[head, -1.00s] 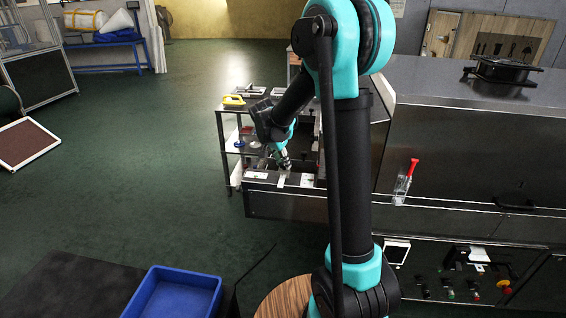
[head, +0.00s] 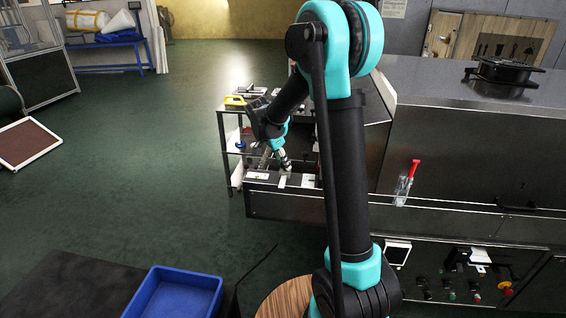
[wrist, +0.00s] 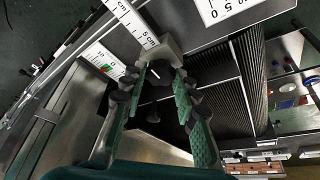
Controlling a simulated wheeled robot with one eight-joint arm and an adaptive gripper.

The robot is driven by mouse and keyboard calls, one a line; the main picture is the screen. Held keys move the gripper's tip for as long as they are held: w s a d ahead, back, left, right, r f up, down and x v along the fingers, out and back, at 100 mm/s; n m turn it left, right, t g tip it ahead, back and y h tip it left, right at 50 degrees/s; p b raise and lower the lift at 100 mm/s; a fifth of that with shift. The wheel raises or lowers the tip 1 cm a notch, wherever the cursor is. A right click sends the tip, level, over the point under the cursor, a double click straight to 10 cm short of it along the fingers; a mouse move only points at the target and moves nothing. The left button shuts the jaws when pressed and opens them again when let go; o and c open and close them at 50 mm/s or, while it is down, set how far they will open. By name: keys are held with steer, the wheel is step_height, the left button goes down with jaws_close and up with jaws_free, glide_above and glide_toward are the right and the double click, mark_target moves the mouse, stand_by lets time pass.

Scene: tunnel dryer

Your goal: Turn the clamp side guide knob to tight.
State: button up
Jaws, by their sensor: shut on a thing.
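My gripper (wrist: 158,78) reaches down to the side guide at the near end of the dryer, and it also shows in the head view (head: 286,167). In the wrist view its two green-padded fingers are shut on a small dark knob (wrist: 155,87), the clamp side guide knob, just below a grey block (wrist: 161,50). A white scale marked in cm (wrist: 138,25) runs up from this block. The fingers hide the knob's sides, and its angle is hard to read. In the head view the knob is too small to make out.
A dark ribbed belt (wrist: 235,85) lies right of the fingers in the wrist view. The steel dryer housing (head: 470,140) stands right of my arm, with a red-handled clamp (head: 411,172) on its front. A cart with a yellow item (head: 235,100) stands behind the guide. A blue bin (head: 178,292) is at front left.

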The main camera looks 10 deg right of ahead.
steer(key=o, duration=1.2)
steer(key=shift+c, duration=0.2)
steer(key=v, duration=1.2)
steer(key=shift+d, duration=0.1)
steer(key=s+d+f+n+y, duration=0.1)
steer(key=s+d+f+n, duration=0.2)
steer(key=s, duration=0.6)
steer(key=s+d+f+n+t+y, duration=0.1)
steer(key=s+d+f+n, duration=0.2)
steer(key=s+f+n, duration=0.2)
steer(key=s+d+f+n+t+y, duration=0.1)
steer(key=s+d+f+n+y, duration=0.1)
steer(key=s+f, duration=0.5)
steer(key=s+d+n, duration=0.1)
steer(key=s+n, duration=0.1)
steer(key=s, duration=0.4)
steer(key=shift+s+f+n, duration=0.2)
steer(key=shift+s+n, duration=0.2)
